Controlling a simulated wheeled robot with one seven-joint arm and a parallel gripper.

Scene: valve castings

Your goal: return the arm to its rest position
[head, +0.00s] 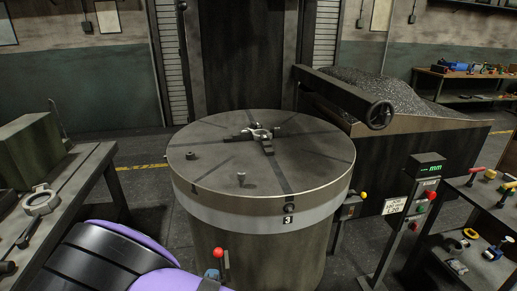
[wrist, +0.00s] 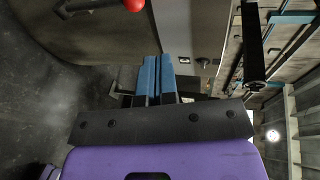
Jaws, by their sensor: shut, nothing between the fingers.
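In the wrist view my gripper (wrist: 159,60) has its two blue fingers side by side, shut with nothing between them. My purple and black arm shows at the bottom left of the head view, low in front of the round machine table (head: 205,160). A blue part, likely my gripper, shows at the bottom edge beside a red ball knob (head: 218,253). The knob also shows at the top of the wrist view (wrist: 134,4). A metal valve casting (head: 260,132) lies near the middle of the round table, apart from my gripper.
A bench (head: 75,185) at left holds a ring-shaped casting (head: 41,202). A chip bin (head: 440,125) with a handwheel (head: 380,115) stands behind right. A control post (head: 408,215) and a tool bench (head: 480,200) stand at right. Dark floor shows between bench and round table.

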